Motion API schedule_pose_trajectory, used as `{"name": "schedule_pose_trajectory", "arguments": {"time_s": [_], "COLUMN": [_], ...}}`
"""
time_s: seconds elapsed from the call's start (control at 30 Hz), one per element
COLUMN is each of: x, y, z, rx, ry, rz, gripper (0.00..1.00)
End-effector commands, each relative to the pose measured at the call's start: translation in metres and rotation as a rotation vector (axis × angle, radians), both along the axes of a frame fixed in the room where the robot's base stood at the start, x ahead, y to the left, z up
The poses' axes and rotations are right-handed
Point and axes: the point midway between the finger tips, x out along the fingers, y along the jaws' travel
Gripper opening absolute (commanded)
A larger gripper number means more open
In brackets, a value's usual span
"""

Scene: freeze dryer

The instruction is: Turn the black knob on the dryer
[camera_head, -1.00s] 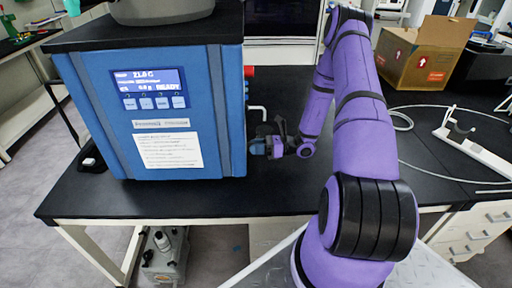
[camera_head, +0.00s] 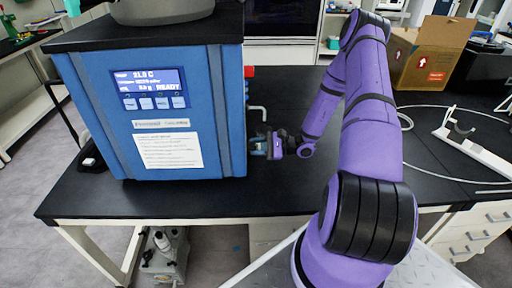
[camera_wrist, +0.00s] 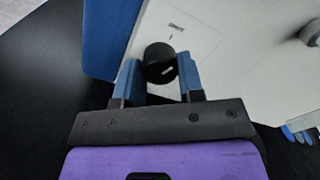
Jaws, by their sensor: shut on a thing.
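The blue dryer (camera_head: 184,100) stands on the black bench, its screen reading READY. The black knob (camera_wrist: 160,62) is on the dryer's pale side panel in the wrist view, with a light mark on its face. My gripper (camera_wrist: 157,80) has its two blue fingers on either side of the knob and is shut on it. In the head view my gripper (camera_head: 258,147) is at the dryer's right side, low down, and the knob is hidden there.
A bent metal pipe (camera_head: 259,112) and a red part (camera_head: 249,71) stick out of the dryer's side above my gripper. A cardboard box (camera_head: 428,54) and a pale stand with a loose hose (camera_head: 472,147) are on the right.

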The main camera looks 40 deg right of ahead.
Motion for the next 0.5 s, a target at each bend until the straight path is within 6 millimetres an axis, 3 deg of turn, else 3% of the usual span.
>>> {"name": "schedule_pose_trajectory", "arguments": {"time_s": [0.5], "x": [-0.0005], "y": [-0.0010], "z": [-0.0007], "rx": [-0.171], "ry": [-0.251], "rz": [-0.001], "gripper": [0.12]}}
